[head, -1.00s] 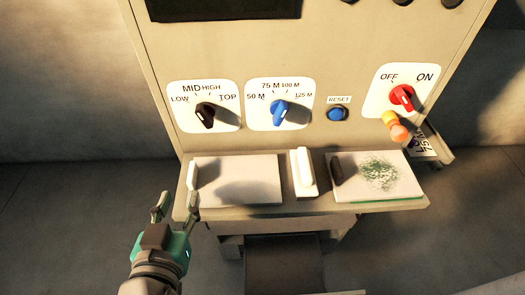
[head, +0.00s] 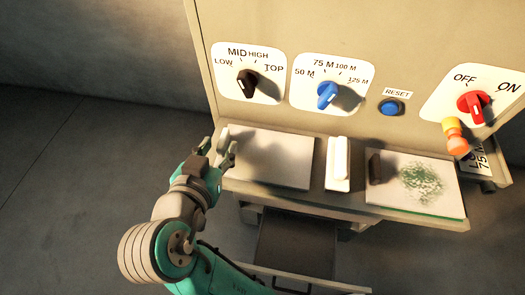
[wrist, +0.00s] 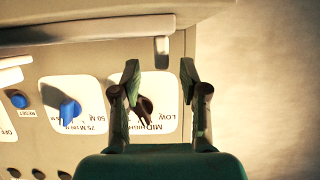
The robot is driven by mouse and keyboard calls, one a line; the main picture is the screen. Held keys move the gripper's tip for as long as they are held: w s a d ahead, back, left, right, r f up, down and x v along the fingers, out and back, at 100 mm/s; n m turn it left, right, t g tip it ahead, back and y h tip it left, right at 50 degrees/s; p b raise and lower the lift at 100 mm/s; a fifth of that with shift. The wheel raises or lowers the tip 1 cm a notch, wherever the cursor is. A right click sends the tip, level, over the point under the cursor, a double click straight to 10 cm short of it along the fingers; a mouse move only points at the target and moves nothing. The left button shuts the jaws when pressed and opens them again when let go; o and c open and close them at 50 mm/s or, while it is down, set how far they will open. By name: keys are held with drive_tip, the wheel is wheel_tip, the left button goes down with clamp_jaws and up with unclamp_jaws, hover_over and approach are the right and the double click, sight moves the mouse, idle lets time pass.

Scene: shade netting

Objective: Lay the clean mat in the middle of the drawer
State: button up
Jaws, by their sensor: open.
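The clean mat (head: 275,160) is a plain pale panel lying on the left of the ledge, with a small white grip (head: 224,138) standing at its left edge. My gripper (head: 218,148) is open at that left edge. In the wrist view the white grip (wrist: 161,51) shows just beyond the open fingertips (wrist: 160,74), lined up between them; I cannot tell whether they touch it. The drawer (head: 293,245) stands open below the ledge, with a dark bare floor. Its front is partly cut off by the picture's lower edge.
A second mat (head: 390,193) with green specks and a dark grip (head: 375,165) lies at the right of the ledge. A white block (head: 338,162) stands between the mats. Knobs, a blue button (head: 391,107) and an orange-yellow piece (head: 454,135) are on the panel above.

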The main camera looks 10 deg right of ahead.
sight(221, 143)
drive_tip(key=shift+x, duration=2)
drive_tip(key=shift+a, duration=0.15)
drive_tip(key=shift+c, duration=0.3)
clamp_jaws()
